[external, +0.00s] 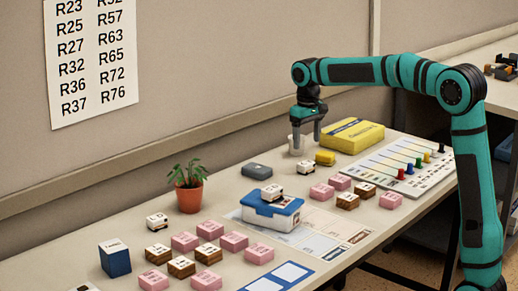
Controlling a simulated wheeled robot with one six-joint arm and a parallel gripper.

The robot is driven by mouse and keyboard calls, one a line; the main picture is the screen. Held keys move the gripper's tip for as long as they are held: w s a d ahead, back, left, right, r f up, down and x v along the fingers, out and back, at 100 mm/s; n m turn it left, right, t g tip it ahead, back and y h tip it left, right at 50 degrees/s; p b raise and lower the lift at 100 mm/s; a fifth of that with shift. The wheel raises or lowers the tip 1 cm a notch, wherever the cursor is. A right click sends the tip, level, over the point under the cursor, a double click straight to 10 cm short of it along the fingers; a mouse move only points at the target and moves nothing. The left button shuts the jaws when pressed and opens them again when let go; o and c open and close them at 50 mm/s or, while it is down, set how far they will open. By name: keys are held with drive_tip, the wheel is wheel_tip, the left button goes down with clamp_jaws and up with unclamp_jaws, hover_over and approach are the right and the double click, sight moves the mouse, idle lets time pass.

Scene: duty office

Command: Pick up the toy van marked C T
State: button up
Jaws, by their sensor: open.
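Several small white toy vans are on the table. One van (306,167) stands near my gripper, one van (271,192) sits on the blue lid of a box, and one van (157,221) stands at the left, near the plant. Their markings are too small to read, so I cannot tell which is marked C T. My gripper (306,146) points down, open and empty, above the table's back part, above and behind the nearest van.
A white cup (297,146) is close by my gripper. A yellow box (351,135) and a yellow block (325,158) are nearby. The blue-lidded box (268,216), potted plant (188,194), and several pink and brown blocks crowd the table. A pegged board (398,170) lies right.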

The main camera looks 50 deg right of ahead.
sight(306, 163)
drive_tip(key=shift+w+d+f, duration=0.1)
drive_tip(key=shift+f, duration=2.25)
drive_tip(key=shift+w+d+f, duration=0.1)
drive_tip(key=shift+f, duration=2.2)
drive_tip(key=c, duration=1)
drive_tip(key=shift+c, duration=0.2)
